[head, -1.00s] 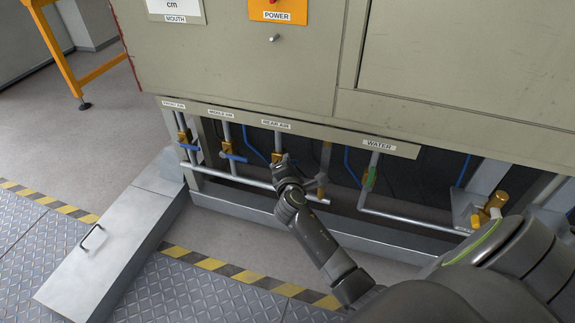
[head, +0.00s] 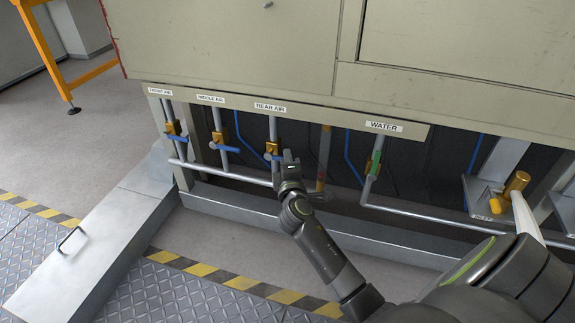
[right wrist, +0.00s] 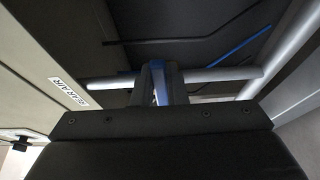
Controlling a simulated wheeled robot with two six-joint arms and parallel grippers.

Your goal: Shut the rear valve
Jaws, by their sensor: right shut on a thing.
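The rear air valve (head: 272,148), a brass body on a vertical pipe, is below the REAR AIR label (head: 270,107). A short piece of its blue handle (head: 271,157) shows beside my right gripper (head: 290,161), pointing across the pipe toward the gripper. The gripper hides the rest of the handle. In the right wrist view, my right gripper (right wrist: 160,90) has its fingers closed on a blue piece between them. The label (right wrist: 68,91) shows at left there. My left gripper is out of view.
A horizontal pipe (head: 235,176) runs below the valves. A metal cover (head: 100,235) lies on the floor at left.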

